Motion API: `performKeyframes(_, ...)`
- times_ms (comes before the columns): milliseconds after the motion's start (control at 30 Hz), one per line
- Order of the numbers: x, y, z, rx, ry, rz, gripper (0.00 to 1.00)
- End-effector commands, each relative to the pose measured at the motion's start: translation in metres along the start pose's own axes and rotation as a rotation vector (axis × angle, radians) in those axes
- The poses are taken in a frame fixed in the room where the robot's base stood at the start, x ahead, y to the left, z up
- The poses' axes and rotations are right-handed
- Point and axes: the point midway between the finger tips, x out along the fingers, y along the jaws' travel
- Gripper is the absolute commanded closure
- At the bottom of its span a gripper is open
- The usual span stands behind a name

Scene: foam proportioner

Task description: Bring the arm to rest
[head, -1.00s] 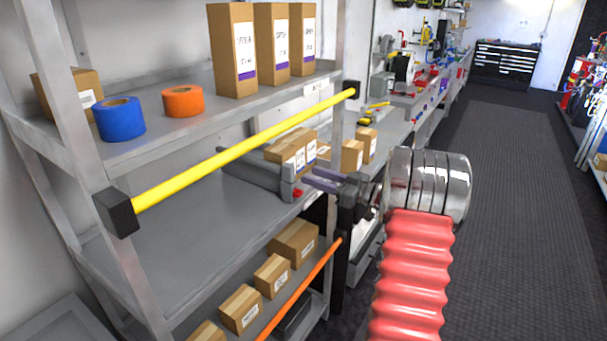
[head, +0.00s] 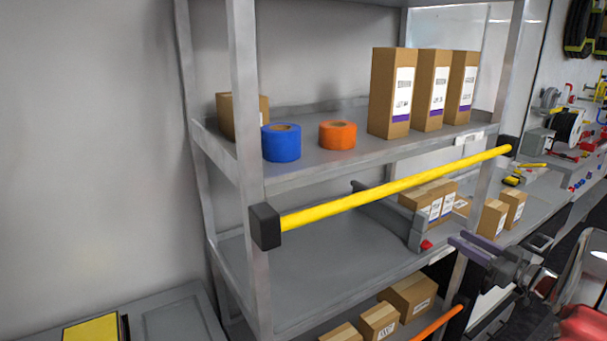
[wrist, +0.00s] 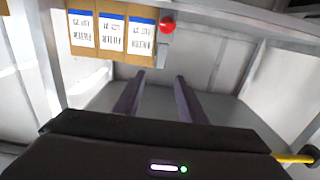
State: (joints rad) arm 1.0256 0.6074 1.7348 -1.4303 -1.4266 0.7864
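My gripper (head: 463,238) shows at the right of the head view, its two purple-grey fingers pointing left toward the shelf rack. In the wrist view my gripper (wrist: 160,76) has its fingers apart, with nothing between them, so it is open and empty. A grey bracket-like part (head: 385,213) on the middle shelf has a red knob (head: 426,245) at its near end, just left of the fingers. The red knob also shows in the wrist view (wrist: 167,26), above the fingertips and apart from them.
A yellow bar (head: 390,190) with black end blocks crosses the rack front. The upper shelf holds blue tape (head: 281,146), orange tape (head: 337,137) and tall boxes (head: 390,95). Small boxes (head: 430,203) stand on the middle shelf. An orange bar (head: 437,325) runs below.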

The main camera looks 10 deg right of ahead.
Motion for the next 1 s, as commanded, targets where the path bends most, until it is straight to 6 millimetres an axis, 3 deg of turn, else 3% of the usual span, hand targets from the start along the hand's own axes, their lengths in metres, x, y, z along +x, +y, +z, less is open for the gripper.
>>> performKeyframes(167,-0.001,0.012,0.010,-0.047,-0.040,0.047,0.62)
performKeyframes(333,-0.009,0.049,0.035,-0.089,-0.131,0.205,0.62)
performKeyframes(500,-0.032,0.086,0.069,-0.094,-0.254,0.402,0.62)
performKeyframes(633,-0.053,0.104,0.082,-0.093,-0.352,0.542,0.62)
performKeyframes(833,-0.079,0.110,0.091,-0.076,-0.506,0.714,0.62)
performKeyframes(1000,-0.096,0.095,0.090,-0.045,-0.638,0.825,0.62)
